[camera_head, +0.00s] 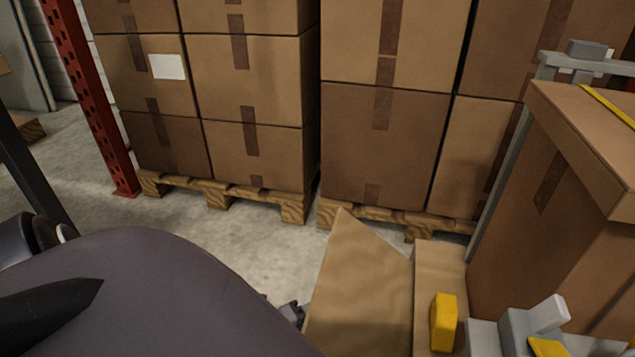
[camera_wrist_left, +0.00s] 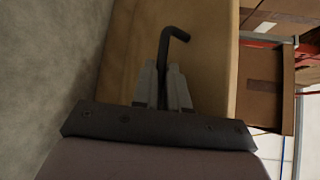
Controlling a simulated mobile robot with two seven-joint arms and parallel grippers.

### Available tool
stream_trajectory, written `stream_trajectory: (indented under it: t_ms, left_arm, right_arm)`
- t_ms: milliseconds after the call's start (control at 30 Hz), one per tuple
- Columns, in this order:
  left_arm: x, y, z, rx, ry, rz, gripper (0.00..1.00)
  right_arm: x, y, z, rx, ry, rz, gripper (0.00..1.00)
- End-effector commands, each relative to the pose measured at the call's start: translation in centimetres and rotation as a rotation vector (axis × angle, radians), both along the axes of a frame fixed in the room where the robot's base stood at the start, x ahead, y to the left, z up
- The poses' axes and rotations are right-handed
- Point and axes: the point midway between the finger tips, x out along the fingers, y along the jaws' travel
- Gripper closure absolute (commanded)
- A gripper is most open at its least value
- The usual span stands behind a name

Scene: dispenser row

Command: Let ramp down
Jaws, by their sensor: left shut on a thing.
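The ramp (camera_head: 360,290) is a light-brown wooden panel beside a matching wooden edge strip (camera_head: 432,270) at the lower middle of the head view. It looks tilted; its exact angle is hard to tell. In the left wrist view the panel (camera_wrist_left: 215,50) fills the middle, with a dark bent handle (camera_wrist_left: 165,50) in front of it. My left gripper (camera_wrist_left: 165,75) is shut on this handle. In the head view only a small dark part of the gripper (camera_head: 292,312) shows at the panel's left edge, mostly hidden by my arm. My right gripper is not in view.
Stacked boxes (camera_head: 385,140) stand on wooden pallets (camera_head: 225,194) behind, left of centre and centre. A large carton (camera_head: 565,190) stands at the right by a grey post. A yellow block (camera_head: 444,322) and grey fitting (camera_head: 530,325) are near it. Concrete floor (camera_head: 200,222) is clear before the pallets.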

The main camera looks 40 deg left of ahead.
Motion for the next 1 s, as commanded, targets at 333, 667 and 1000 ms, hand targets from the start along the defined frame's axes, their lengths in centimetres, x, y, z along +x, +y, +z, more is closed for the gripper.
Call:
stream_trajectory:
  t_ms: [333,667,1000]
  left_arm:
    - [1.0,-1.6,0.3,-0.007,-0.013,-0.023,0.71]
    - [0.7,-1.2,0.3,-0.008,-0.013,-0.017,0.62]
    - [-0.7,-0.8,0.5,-0.008,-0.008,-0.014,0.62]
  right_arm:
    - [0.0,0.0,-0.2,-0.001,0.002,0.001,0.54]
    - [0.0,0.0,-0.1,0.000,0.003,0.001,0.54]
    - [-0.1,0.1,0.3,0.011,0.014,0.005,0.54]
